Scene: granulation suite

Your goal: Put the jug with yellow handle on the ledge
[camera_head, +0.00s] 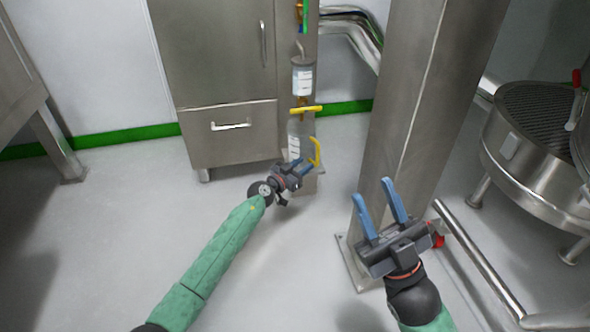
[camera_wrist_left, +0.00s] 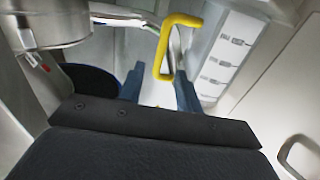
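The jug (camera_head: 294,143) is pale and translucent with a white label, and its yellow handle (camera_head: 317,152) faces right. My left gripper (camera_head: 303,167) is low in front of the jug, by the handle. In the left wrist view the blue fingers (camera_wrist_left: 160,88) are apart, with the yellow handle (camera_wrist_left: 163,45) showing between and beyond them; contact cannot be told. The jug body (camera_wrist_left: 227,50) is to their right. My right gripper (camera_head: 378,192) is open and empty. I cannot clearly identify the ledge.
A steel cabinet (camera_head: 215,60) stands left of the jug. A labelled canister (camera_head: 302,78) and a yellow valve handle (camera_head: 305,108) are above the jug. A thick steel post (camera_head: 420,90) stands to the right, with a round steel vessel (camera_head: 530,185) beyond.

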